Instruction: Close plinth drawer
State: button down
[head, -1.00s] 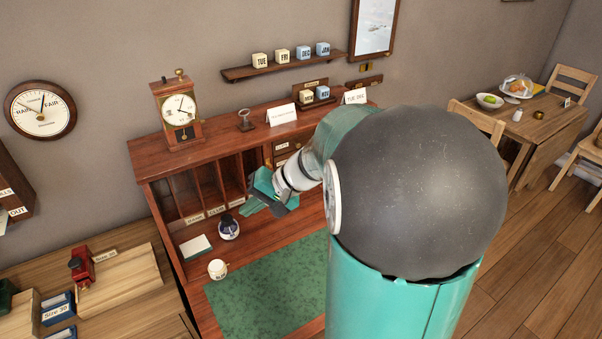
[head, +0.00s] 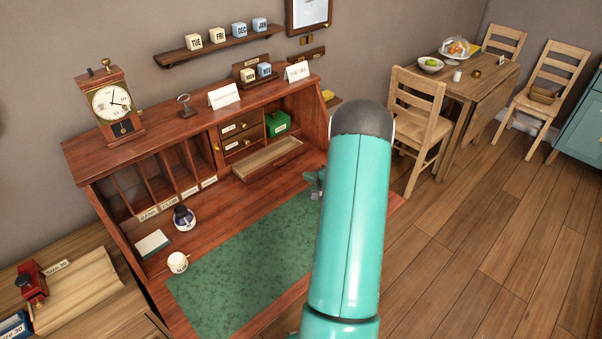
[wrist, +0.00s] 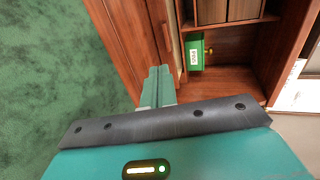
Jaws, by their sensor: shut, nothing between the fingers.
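The plinth drawer (head: 268,160) sits low in the desk's pigeonhole unit, below two small drawers. It is pulled out, with its pale, empty-looking inside showing. In the wrist view, a reddish wood panel (wrist: 128,45) beyond my fingers looks like part of this drawer, but I cannot tell for sure. My gripper (head: 315,184) is right of the drawer and over the desk's writing surface, partly hidden by my arm. In the wrist view my gripper (wrist: 157,85) shows its two fingers together, with nothing between them. I cannot tell whether the fingertips touch the wood.
A green box (head: 278,123) stands in the compartment above the drawer's right part. The green mat (head: 240,255) is clear. An ink jar (head: 184,218) and a white pot (head: 178,262) stand at left. A chair (head: 420,130) is right of the desk.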

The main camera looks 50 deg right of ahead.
send_near(281, 163)
jog(key=x, duration=0.5)
jog(key=shift+f, duration=0.15)
jog(key=shift+w, duration=0.7)
